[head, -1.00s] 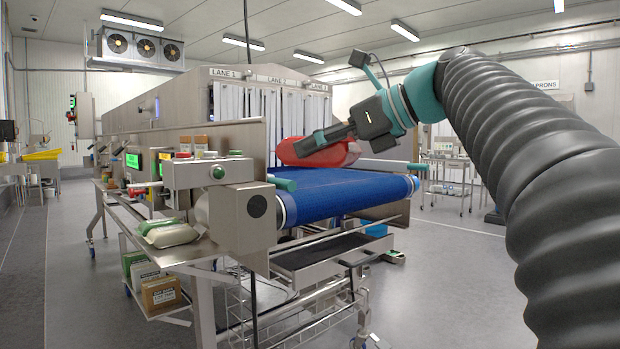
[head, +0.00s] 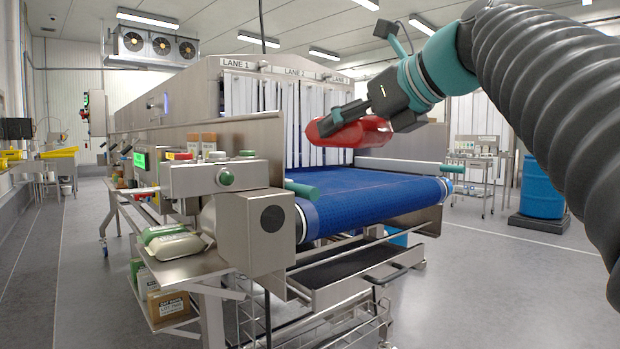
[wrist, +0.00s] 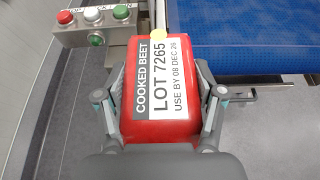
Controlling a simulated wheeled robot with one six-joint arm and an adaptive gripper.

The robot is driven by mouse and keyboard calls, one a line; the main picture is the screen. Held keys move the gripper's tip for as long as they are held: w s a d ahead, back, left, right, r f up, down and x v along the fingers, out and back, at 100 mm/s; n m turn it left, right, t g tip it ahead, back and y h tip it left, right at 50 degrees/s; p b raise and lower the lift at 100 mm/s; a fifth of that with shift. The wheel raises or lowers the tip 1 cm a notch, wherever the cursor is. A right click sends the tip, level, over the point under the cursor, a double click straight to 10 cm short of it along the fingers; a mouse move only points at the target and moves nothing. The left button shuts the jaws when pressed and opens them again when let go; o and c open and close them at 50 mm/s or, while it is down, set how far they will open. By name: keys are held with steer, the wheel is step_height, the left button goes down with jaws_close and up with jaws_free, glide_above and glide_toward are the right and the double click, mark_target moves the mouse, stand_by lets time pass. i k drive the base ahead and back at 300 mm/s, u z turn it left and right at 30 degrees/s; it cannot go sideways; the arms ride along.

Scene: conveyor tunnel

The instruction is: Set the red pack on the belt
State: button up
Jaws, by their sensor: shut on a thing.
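The red pack (head: 368,133) is a glossy red bag held in the air above the blue belt (head: 375,188) in the head view. In the wrist view the red pack (wrist: 137,108) bears a label reading "COOKED BEET LOT 7265". My gripper (wrist: 160,105) has a finger on each side of the pack and is shut on it; in the head view my gripper (head: 350,112) partly covers the pack. The blue belt (wrist: 245,35) shows at the upper right of the wrist view, beyond a metal rail. The belt's surface looks bare.
White strip curtains (head: 290,115) hang at the tunnel mouth behind the belt. A control box (head: 215,178) with buttons stands at the belt's left corner. A green-grey rod (head: 300,189) sticks out over the belt's near left edge. A side shelf (head: 205,262) holds several packs.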

mark_target(327, 180)
steer(key=i, duration=1.15)
